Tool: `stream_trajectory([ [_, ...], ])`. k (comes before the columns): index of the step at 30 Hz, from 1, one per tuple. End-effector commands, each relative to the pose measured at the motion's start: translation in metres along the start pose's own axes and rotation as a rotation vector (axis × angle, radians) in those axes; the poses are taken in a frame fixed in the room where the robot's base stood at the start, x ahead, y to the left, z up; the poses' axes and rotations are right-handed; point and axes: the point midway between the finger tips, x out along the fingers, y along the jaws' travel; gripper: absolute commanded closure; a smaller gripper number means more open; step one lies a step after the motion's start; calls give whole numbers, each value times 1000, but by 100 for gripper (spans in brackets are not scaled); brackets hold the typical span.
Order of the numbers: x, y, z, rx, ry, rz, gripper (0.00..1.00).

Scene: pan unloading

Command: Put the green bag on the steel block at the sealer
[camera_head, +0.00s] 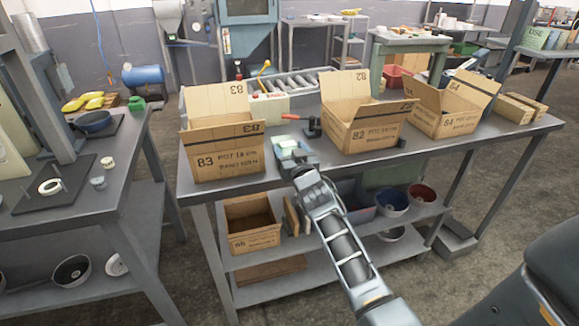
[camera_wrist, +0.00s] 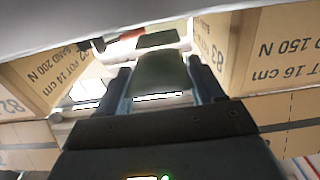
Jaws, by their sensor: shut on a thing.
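My gripper (camera_head: 295,155) is over the front edge of the middle bench, between two open cartons. In the wrist view my gripper (camera_wrist: 165,88) is shut on the green bag (camera_wrist: 160,75), a dark green piece between the two fingers. A red-handled device (camera_head: 312,127) with a black body stands on the bench just beyond the gripper, likely the sealer. I cannot clearly make out the steel block.
Carton 83 (camera_head: 228,161) stands left of my gripper and carton 82 (camera_head: 372,136) right of it, leaving a narrow gap. Carton 84 (camera_head: 453,117) is further right. A roller conveyor (camera_head: 300,82) lies behind.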

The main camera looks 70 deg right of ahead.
Motion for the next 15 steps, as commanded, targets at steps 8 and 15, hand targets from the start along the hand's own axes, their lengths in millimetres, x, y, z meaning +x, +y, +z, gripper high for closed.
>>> stream_trajectory([
  [8, 0, -1, 26, 0, -1, 3, 71],
  [15, 0, -1, 41, -1, 1, 2, 71],
])
